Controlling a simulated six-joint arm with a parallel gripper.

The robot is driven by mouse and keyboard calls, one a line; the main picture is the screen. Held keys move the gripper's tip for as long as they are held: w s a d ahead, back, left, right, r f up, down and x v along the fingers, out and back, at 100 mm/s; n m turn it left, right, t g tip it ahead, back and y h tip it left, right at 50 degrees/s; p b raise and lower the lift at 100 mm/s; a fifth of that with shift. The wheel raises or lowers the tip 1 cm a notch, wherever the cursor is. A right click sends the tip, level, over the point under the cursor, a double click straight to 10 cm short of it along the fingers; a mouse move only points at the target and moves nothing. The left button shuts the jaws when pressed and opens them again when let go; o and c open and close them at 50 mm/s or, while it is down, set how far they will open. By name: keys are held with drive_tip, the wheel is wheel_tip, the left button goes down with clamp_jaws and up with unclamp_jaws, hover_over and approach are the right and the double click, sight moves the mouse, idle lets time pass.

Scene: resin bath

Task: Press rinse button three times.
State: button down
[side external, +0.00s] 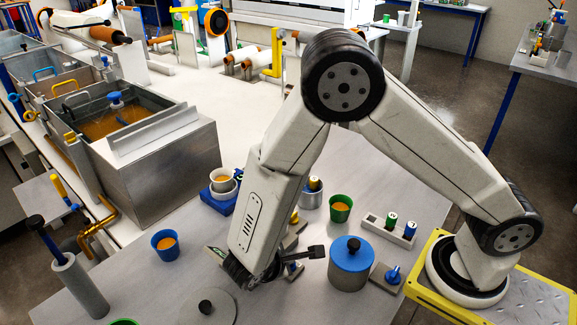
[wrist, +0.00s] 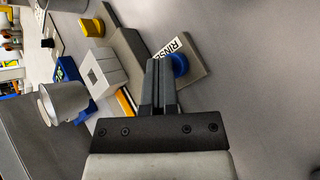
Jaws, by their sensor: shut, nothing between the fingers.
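The rinse button is a round blue cap (wrist: 181,64) on a grey plate with a white RINSE label (wrist: 171,47) in the wrist view. My gripper (wrist: 160,64) is shut and empty, its dark fingertips overlapping the left edge of the cap in that view. I cannot tell whether they touch it. In the side view my gripper (side external: 264,278) is low over the grey table, and a small blue cap (side external: 292,266) shows just right of it, partly covered by the dark gripper parts.
A yellow knob (wrist: 93,27) and a metal cup (wrist: 64,100) stand to the left in the wrist view. In the side view, a blue-lidded pot (side external: 350,270) and a green cup (side external: 340,208) stand right of my gripper, a blue cup (side external: 165,244) left.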

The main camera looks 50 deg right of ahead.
drive_tip(key=shift+r, duration=0.9)
drive_tip(key=shift+r, duration=0.1)
drive_tip(key=shift+r, duration=2.4)
idle(0.9)
wheel_tip(320, 180, up, 4)
drive_tip(key=shift+f, duration=0.1)
idle(0.4)
drive_tip(key=shift+f, duration=0.15)
drive_tip(key=shift+f, duration=4.3)
